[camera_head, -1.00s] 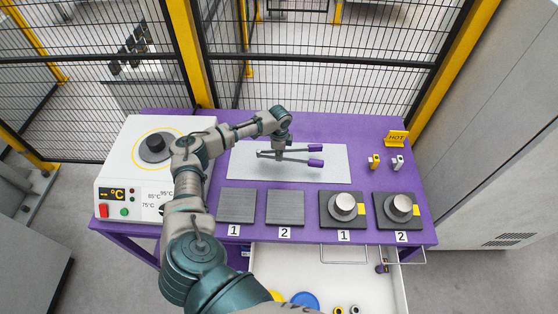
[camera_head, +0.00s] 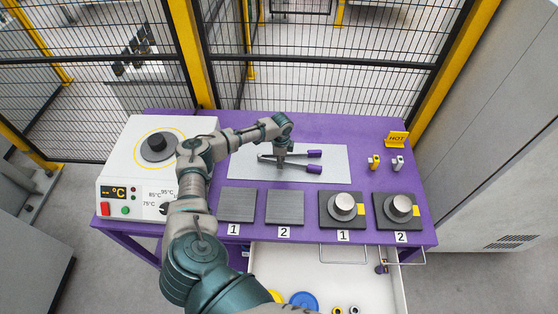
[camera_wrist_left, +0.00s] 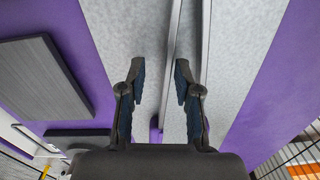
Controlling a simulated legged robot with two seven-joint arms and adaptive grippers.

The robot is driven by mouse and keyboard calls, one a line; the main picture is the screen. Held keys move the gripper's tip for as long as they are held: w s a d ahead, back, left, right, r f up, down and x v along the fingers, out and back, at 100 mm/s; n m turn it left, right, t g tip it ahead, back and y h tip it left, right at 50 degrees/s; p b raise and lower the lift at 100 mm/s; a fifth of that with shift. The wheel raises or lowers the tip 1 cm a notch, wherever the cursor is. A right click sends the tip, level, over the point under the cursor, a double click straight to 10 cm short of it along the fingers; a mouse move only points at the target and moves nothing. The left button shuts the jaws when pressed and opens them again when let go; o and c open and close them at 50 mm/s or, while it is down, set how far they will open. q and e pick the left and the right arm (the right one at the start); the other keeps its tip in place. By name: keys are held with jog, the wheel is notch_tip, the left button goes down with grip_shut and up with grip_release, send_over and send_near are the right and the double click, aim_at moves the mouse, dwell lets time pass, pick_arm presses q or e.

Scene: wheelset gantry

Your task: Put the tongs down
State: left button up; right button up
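The tongs (camera_head: 314,154), grey with two purple handles, lie across the pale grey plate (camera_head: 335,174) with the handles pointing right. My left gripper (camera_head: 281,158) points down over the middle of the tongs and hides part of them. In the left wrist view the two fingers (camera_wrist_left: 160,78) stand apart. A thin grey tong arm runs through the gap, nearer the right finger, and a second runs beyond that finger. The tongs appear to rest on the plate, though exact contact is hard to tell. My right gripper is not in view.
A white heater (camera_head: 130,185) stands at left. Two dark pads (camera_head: 285,207) and two pads with metal cylinders (camera_head: 343,205) line the purple table's front. A HOT sign (camera_head: 397,139) and small yellow and grey pieces stand at right. An open white drawer (camera_head: 375,285) is below.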

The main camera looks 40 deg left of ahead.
pick_arm(q)
notch_tip(320, 180, up, 6)
jog(key=shift+d+f, duration=0.1)
jog(key=shift+f, duration=0.15)
notch_tip(320, 180, up, 6)
jog(key=shift+a+p, duration=0.3)
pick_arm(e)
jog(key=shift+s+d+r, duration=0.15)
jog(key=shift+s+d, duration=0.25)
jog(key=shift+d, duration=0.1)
